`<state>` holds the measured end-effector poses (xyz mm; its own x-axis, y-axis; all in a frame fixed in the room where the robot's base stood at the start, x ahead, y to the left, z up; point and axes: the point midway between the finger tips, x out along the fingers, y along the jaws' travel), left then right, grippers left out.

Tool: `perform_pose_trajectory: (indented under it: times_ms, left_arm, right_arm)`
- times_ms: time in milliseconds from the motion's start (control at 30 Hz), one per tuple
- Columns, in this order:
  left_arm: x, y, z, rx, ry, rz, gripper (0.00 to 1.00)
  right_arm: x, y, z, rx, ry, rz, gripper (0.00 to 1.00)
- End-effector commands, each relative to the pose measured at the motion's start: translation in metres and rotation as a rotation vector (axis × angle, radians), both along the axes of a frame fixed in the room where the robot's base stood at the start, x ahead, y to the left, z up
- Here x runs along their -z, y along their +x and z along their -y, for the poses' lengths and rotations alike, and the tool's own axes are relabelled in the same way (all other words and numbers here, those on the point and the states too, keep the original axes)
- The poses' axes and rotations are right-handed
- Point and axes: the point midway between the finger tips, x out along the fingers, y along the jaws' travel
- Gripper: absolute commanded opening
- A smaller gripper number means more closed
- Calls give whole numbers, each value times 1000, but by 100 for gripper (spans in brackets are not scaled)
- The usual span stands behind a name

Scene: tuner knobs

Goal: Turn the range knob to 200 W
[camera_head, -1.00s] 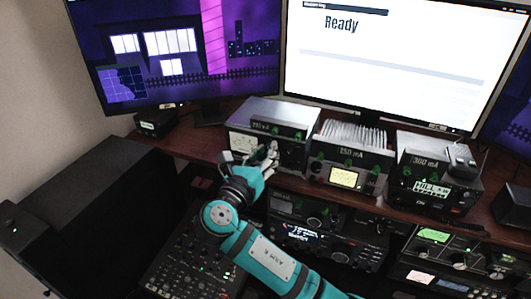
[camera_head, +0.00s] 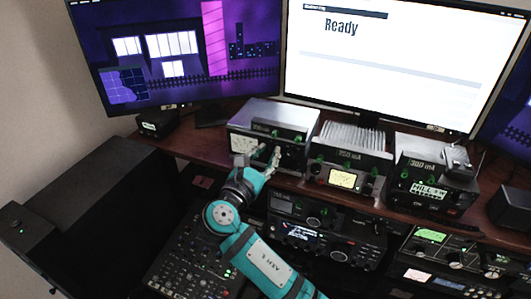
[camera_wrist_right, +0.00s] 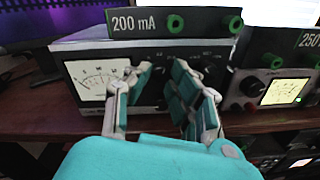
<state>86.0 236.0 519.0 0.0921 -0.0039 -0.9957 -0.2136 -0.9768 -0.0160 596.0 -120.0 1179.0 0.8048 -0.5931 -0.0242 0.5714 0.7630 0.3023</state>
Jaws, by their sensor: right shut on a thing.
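The tuner, a grey box (camera_head: 285,108) with a dark front, stands on the shelf at left of a row of units. In the right wrist view its pale needle meter (camera_wrist_right: 88,78) shows at the left of its front, with small printed marks at the right. My right gripper (camera_head: 258,158) is at this front; in the right wrist view (camera_wrist_right: 160,82) its two fingers stand either side of the panel's middle. It is shut on a knob there, which the fingers largely hide. I cannot read the knob's setting. My left gripper is not in view.
A unit marked "200 mA" (camera_wrist_right: 170,22) with green knobs sits above the tuner front. A finned unit with a lit meter (camera_head: 343,178) stands close at right, then another unit (camera_head: 430,192). Monitors (camera_head: 385,60) stand behind. A mixer panel (camera_head: 185,258) lies below.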

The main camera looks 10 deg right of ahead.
Motion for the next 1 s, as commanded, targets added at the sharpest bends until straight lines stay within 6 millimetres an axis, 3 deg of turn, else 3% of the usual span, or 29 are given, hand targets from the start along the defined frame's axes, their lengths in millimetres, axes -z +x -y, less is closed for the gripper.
perform_pose_trajectory:
  times_ms: [400, 933, 967, 1000]
  left_arm:
    - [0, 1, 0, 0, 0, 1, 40]
    - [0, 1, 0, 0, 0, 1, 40]
    - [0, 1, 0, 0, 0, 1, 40]
    - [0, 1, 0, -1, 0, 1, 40]
  right_arm:
    - [-1, 0, 1, 1, 156, 107, 0]
    - [-2, 0, 0, 0, 173, 121, 0]
    - [-2, 0, 0, 0, 173, 121, 24]
    - [-2, 0, 1, 0, 173, 121, 29]
